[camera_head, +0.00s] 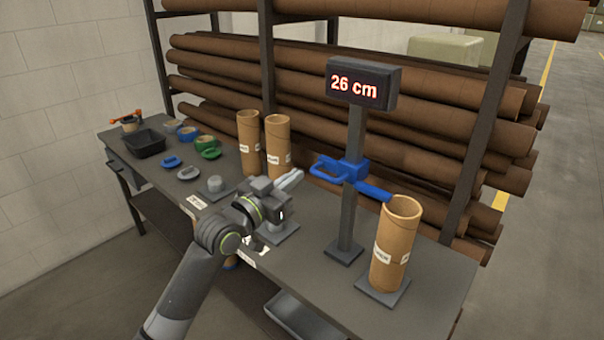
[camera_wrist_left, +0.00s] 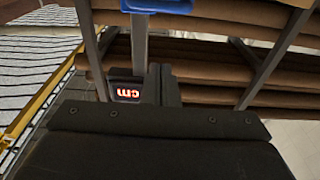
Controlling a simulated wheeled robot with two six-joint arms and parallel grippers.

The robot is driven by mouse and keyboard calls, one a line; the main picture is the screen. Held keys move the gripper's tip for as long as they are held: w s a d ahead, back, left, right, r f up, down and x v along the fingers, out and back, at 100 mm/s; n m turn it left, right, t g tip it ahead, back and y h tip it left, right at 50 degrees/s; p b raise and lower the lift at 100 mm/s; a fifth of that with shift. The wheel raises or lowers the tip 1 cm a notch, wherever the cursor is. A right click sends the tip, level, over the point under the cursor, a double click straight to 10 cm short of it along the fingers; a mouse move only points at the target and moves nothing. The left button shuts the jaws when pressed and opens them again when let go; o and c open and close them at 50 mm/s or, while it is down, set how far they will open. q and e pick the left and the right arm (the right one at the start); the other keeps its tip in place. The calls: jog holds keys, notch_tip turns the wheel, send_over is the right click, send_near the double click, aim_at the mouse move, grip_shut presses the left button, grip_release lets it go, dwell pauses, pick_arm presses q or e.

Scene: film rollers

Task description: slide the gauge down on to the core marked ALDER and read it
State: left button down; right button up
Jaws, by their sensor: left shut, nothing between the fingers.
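The blue gauge slider (camera_head: 350,172) sits partway up a grey post (camera_head: 346,220), with a handle to the left and an arm to the right. The display (camera_head: 362,84) on top reads 26 cm. A brown cardboard core (camera_head: 397,245) stands upright on a plate at right; the slider's arm ends at its rim, and I cannot tell if they touch. Its label is too small to read. My left gripper (camera_head: 296,178) is shut and empty, left of and apart from the blue handle. The wrist view shows the blue slider (camera_wrist_left: 157,5) and display (camera_wrist_left: 128,92). My right gripper is not visible.
Two more cores (camera_head: 249,145) (camera_head: 278,147) stand behind my left gripper, labels unreadable. Tape rolls (camera_head: 205,145) and a black bin (camera_head: 145,143) lie at the bench's far left. A rack of long brown tubes (camera_head: 420,125) stands behind. The bench's front right (camera_head: 330,285) is clear.

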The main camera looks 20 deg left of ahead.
pick_arm(q)
jog(key=w+d+f+g+p, duration=0.2)
jog(key=w+d+p, duration=0.1)
jog(key=w+p, duration=0.4)
jog(key=shift+d+y+p, duration=0.35)
jog(key=shift+y+p, duration=0.05)
jog(key=shift+p, duration=0.55)
jog(key=shift+f, duration=0.1)
jog(key=shift+f+b, duration=0.5)
jog(key=shift+b, duration=0.3)
jog(key=shift+f, duration=0.1)
